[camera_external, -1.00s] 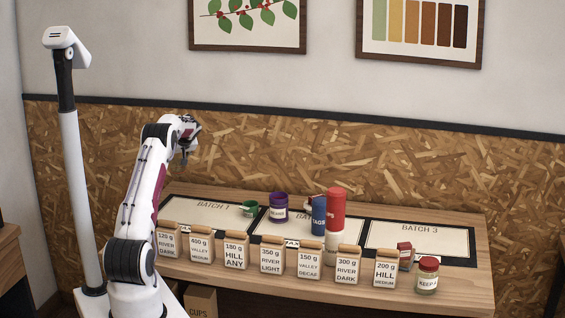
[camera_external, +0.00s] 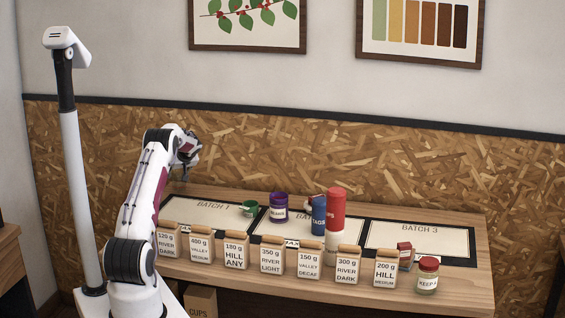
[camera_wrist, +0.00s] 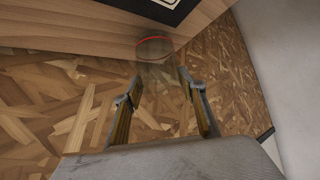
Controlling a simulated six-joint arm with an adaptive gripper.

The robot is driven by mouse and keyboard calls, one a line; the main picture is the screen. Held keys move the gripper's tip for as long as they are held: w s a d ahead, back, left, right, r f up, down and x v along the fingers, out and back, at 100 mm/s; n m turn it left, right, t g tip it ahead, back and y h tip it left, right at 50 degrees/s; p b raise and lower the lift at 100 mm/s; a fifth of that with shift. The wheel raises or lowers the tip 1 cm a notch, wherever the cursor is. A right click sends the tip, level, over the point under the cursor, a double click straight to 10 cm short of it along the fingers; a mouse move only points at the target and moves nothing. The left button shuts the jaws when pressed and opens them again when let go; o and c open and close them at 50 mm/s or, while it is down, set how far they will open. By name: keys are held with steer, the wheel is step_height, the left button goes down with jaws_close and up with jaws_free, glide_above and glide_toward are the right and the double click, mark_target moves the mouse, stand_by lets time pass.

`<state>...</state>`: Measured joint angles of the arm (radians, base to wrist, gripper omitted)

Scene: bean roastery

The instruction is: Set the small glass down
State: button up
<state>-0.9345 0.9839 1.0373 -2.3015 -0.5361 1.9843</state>
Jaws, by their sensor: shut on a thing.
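The small glass (camera_wrist: 154,50) is clear, with a thin red line at its rim, in the wrist view. My gripper (camera_wrist: 158,78) is shut on it, with one finger on each side. I cannot make out the glass in that view.
The wooden table (camera_external: 460,290) has BATCH 1 (camera_external: 190,212), BATCH 2 and BATCH 3 (camera_external: 415,238) mats. Several labelled bags (camera_external: 236,252) line the front. A green tin (camera_external: 249,209), purple jar (camera_external: 278,208), blue container (camera_external: 318,214) and red cylinder (camera_external: 335,209) stand behind them.

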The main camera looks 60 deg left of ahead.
steer(key=shift+f, duration=0.65)
steer(key=shift+f, duration=0.2)
steer(key=o, duration=1.2)
steer(key=shift+r, duration=0.1)
steer(key=shift+d+r, duration=0.3)
steer(key=shift+r, duration=0.1)
steer(key=shift+v, duration=5.55)
